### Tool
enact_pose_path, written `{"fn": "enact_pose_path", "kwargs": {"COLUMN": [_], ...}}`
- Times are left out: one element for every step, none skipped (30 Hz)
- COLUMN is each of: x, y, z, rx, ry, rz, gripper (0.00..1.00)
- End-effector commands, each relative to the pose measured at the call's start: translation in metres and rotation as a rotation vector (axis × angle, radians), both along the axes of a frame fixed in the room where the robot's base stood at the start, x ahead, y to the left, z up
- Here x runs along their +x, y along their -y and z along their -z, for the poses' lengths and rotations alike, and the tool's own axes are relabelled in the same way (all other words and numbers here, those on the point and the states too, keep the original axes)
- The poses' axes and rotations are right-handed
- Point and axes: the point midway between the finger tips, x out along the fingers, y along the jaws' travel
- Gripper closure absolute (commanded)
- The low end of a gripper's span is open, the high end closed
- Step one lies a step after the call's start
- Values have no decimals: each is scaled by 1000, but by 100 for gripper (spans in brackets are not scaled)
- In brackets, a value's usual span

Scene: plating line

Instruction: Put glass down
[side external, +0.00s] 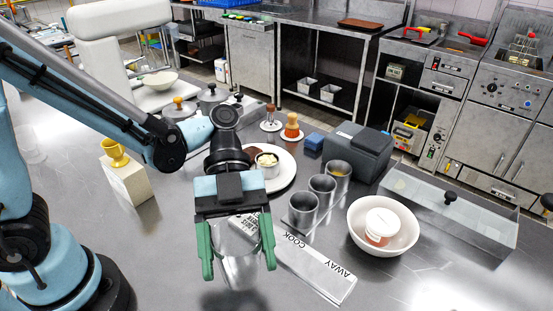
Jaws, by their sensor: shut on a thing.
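My gripper (238,262) is in the lower middle of the side view, with its green fingers pointing down on either side of a clear glass (240,268). It is shut on the glass. The glass looks upright, and its upper part is partly hidden by the gripper. A dark patch shows on the steel counter (170,265) below it. I cannot tell for sure whether the glass touches the counter.
A label strip (318,272) reading COOK and AWAY lies right of the glass. Several metal cups (303,210) stand behind it. A white bowl (368,244) holding a tub is further right. A plate (285,180) is behind my gripper. The front left counter is clear.

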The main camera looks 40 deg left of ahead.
Motion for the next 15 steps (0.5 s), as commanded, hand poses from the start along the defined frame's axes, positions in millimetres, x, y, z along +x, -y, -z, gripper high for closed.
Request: {"fn": "enact_pose_path", "kwargs": {"x": [-1,-1,-1,-1,0,0,0,0,-1,0,0,0,0,-1,0], "y": [0,0,0,0,0,0,0,0,0,0,0,0,0,0,0], "z": [1,3,5,7,10,13,17,20,24,27,31,35,38,41,45], "rx": [0,0,0,0,0,0,0,0,0,0,0,0,0,0,0], "ry": [0,0,0,0,0,-1,0,0,0,-1,-1,-1,0,0,0], "rz": [10,13,13,11,10,10,9,9,9,8,8,8,7,7,7], "gripper": [63,63,63,63,63,63,63,63,63,63,63,63,63,63,63]}}
